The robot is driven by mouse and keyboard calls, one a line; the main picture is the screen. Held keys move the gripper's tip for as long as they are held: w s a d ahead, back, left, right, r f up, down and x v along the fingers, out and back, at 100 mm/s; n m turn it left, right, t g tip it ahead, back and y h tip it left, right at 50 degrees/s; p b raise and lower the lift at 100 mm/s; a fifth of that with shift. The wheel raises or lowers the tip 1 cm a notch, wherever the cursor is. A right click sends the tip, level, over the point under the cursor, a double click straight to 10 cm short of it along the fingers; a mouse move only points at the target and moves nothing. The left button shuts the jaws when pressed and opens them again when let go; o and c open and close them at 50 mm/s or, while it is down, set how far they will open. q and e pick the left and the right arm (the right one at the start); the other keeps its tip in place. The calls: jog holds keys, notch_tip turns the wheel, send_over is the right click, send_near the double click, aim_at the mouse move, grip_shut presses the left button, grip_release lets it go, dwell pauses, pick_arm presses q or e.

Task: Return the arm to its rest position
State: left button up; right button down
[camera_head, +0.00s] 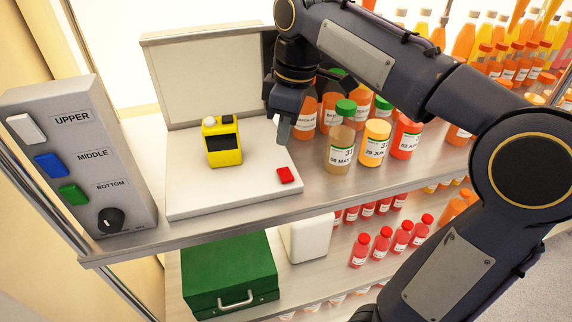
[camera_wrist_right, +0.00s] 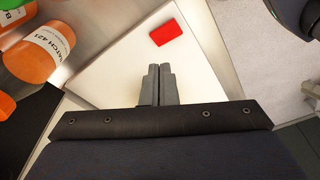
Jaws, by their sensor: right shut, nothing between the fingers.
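My right arm reaches in from the right in the head view. Its right gripper (camera_head: 283,130) points down over the right edge of the white board (camera_head: 185,207). In the wrist view the right gripper (camera_wrist_right: 158,70) shows its two fingers together with nothing between them. A yellow device (camera_head: 224,152) with a dark screen stands upright on the board. My left gripper is not in view.
A grey control box (camera_head: 82,155) with labelled buttons stands at the left. Bottles, including a green-capped one (camera_head: 340,149), stand close right of the gripper. The lower shelf holds a green case (camera_head: 229,273) and red-capped bottles (camera_head: 381,245). The board's front left is clear.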

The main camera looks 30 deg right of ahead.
dwell(0.5)
jog(key=s+f+m, duration=0.2)
jog(key=s+f, duration=0.1)
jog(key=s+f+m+t+y+b, duration=0.1)
jog(key=s+f+m, duration=0.1)
jog(key=s+f, duration=0.1)
jog(key=s+f+m+t+y+b, duration=0.1)
jog(key=s+f, duration=0.2)
jog(key=s, duration=0.1)
jog(key=shift+s+a+f+m, duration=0.25)
jog(key=shift+s+a+m, duration=0.1)
jog(key=shift+a+m, duration=0.05)
jog(key=s+a+f+m+t, duration=0.2)
jog(key=s+f+m, duration=0.3)
jog(key=f, duration=0.3)
jog(key=shift+s+a+f+y+b, duration=0.35)
jog(key=shift+s+a, duration=0.2)
jog(key=shift+a, duration=0.2)
